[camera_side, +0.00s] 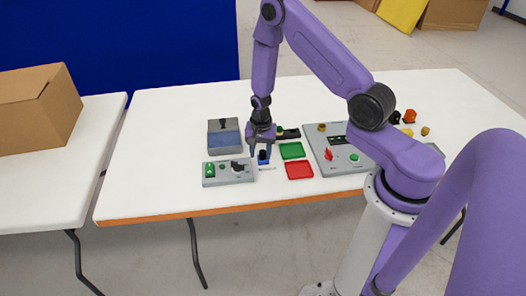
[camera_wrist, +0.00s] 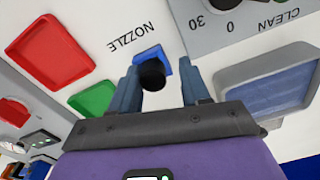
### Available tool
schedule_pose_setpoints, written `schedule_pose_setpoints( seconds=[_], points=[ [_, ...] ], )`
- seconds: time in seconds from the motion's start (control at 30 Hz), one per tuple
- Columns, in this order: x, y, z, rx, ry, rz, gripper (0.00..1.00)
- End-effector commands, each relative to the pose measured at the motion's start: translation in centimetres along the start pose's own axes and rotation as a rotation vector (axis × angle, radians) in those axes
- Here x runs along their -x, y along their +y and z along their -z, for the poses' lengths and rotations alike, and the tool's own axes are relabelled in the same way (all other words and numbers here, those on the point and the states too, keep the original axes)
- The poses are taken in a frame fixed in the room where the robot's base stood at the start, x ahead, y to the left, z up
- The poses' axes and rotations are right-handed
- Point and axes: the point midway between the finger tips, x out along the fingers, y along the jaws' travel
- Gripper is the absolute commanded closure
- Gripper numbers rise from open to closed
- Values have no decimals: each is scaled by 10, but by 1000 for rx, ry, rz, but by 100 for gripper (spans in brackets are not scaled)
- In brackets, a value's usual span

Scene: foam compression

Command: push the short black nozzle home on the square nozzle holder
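The short black nozzle (camera_wrist: 152,76) stands at the blue square nozzle holder (camera_wrist: 149,53) beside the printed word NOZZLE. In the side view the nozzle (camera_side: 263,156) shows as a small dark shape above the blue holder (camera_side: 264,162). How far down it sits cannot be told. My gripper (camera_wrist: 160,68) is open, one finger on each side of the nozzle. The nozzle is closer to the left finger, and a clear gap shows to the right one. In the side view my gripper (camera_side: 263,151) points down over the holder, its fingertips low near the table.
A grey tray with a blue inside (camera_side: 225,138) and a grey control panel (camera_side: 209,181) stand close on the left. A green tray (camera_side: 292,150) and a red tray (camera_side: 299,170) lie to the right, before a larger grey panel (camera_side: 343,168). The table's front left is clear.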

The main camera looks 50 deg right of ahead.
Motion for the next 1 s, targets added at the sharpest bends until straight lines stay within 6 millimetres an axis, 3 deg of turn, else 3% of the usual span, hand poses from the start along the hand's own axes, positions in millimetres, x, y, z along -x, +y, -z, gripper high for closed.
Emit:
schedule_pose_setpoints(
  seconds=[0.03,0.67,1.0],
  points=[
    [-5,8,0,2,-8,-11,42],
    [-2,13,2,-1,-12,-18,42],
    [42,8,1,1,-7,-10,42]
  ],
)
